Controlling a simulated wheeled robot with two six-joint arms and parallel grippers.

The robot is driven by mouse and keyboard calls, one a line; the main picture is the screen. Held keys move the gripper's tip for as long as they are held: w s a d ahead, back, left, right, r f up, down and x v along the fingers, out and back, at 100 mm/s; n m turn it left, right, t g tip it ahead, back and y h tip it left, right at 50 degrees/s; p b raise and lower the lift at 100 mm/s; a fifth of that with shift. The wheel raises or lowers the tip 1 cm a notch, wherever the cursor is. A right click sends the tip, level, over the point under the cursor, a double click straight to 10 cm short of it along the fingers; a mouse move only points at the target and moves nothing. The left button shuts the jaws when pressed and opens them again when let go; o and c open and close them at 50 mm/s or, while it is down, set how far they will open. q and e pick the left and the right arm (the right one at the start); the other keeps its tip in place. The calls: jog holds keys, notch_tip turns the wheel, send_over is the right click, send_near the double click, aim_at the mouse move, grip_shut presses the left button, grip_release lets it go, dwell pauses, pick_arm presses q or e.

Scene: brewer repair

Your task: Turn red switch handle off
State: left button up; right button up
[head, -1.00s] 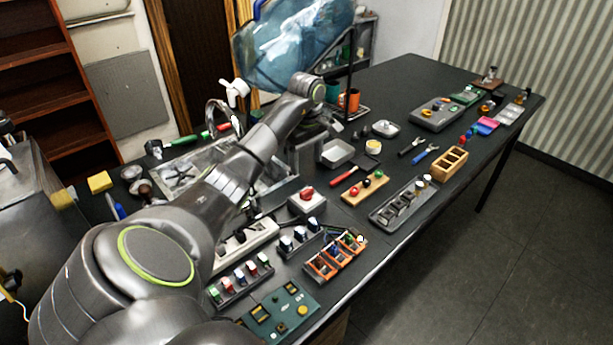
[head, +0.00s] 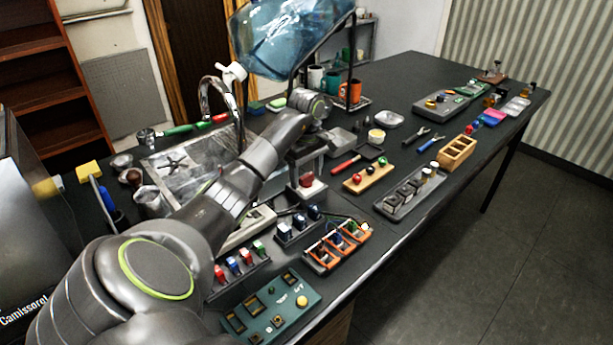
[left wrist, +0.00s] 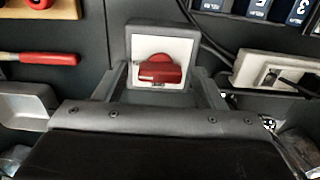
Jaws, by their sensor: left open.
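The red switch handle (left wrist: 160,70) sits on a white plate (left wrist: 140,46) in a grey box, and lies roughly crosswise in the left wrist view. In the head view the handle (head: 307,181) shows as a small red patch, partly hidden by my gripper. My left gripper (head: 306,166) is over the switch box, pointing down. Its open fingers (left wrist: 163,85) show on either side of the handle in the left wrist view, with space between them and the handle. I cannot tell whether they touch the box. My right gripper is not in view.
A red-handled tool (head: 345,164) and a wooden block with coloured buttons (head: 368,178) lie to the right. A white power strip (head: 247,230), black switches and an orange compartment tray (head: 337,246) stand in front. The sink (head: 190,165) is to the left.

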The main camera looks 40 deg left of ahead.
pick_arm(q)
jog(key=shift+c, duration=0.4)
jog(key=c, duration=0.9)
